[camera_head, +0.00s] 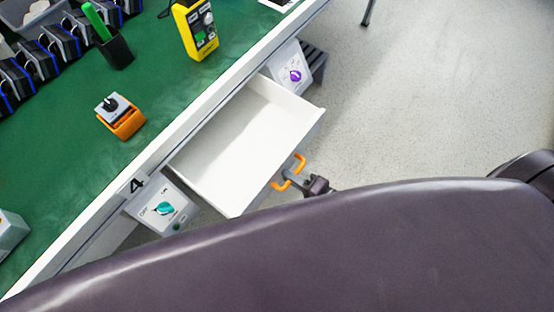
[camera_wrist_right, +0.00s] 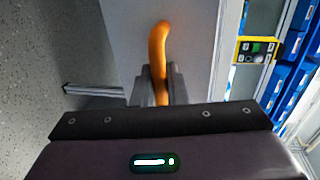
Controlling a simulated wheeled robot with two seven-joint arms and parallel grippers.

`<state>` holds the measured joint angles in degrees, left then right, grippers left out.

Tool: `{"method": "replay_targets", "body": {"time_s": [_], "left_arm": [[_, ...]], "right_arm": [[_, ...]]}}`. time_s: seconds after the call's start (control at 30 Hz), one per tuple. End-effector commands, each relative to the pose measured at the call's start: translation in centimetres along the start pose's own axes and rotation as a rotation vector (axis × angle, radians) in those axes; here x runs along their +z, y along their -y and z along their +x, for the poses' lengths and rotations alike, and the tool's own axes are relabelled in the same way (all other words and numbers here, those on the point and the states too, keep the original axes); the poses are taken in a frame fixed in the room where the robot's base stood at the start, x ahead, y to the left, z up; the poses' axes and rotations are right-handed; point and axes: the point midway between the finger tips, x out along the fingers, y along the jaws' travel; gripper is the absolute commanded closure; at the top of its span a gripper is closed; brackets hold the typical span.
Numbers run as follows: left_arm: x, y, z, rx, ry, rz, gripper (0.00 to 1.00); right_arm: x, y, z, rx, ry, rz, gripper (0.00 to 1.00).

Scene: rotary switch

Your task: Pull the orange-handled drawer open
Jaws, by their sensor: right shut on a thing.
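The white drawer (camera_head: 243,138) stands pulled out from under the green-topped bench in the head view, and its inside is empty. Its orange handle (camera_head: 281,186) is on the front panel. My right gripper (camera_head: 291,177) is shut on the middle of this handle. In the right wrist view the orange handle (camera_wrist_right: 158,45) rises between the fingers of my right gripper (camera_wrist_right: 155,85), in front of the pale drawer front (camera_wrist_right: 118,40). My left gripper is in neither view.
A box with a teal knob (camera_head: 165,208) sits left of the drawer, and one with a purple knob (camera_head: 294,75) right of it. On the green bench (camera_head: 60,185) stand an orange-based switch (camera_head: 120,118) and a yellow meter (camera_head: 196,30).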

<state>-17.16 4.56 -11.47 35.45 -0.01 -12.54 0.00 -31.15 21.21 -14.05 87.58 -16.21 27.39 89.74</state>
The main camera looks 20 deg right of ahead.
Motion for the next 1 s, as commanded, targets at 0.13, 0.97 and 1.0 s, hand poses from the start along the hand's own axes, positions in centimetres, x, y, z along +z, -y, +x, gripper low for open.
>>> {"method": "replay_targets", "body": {"time_s": [0.13, 0.97, 1.0], "left_arm": [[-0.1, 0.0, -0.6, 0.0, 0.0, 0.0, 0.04], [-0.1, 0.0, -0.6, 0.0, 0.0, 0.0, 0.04], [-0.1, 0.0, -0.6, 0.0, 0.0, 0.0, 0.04]], "right_arm": [[0.1, -0.2, -1.1, 0.002, 0.003, 0.001, 1.0], [0.1, -0.4, -2.2, 0.002, 0.001, 0.001, 0.83], [0.1, -0.4, -2.7, 0.003, 0.001, 0.001, 0.83]]}}
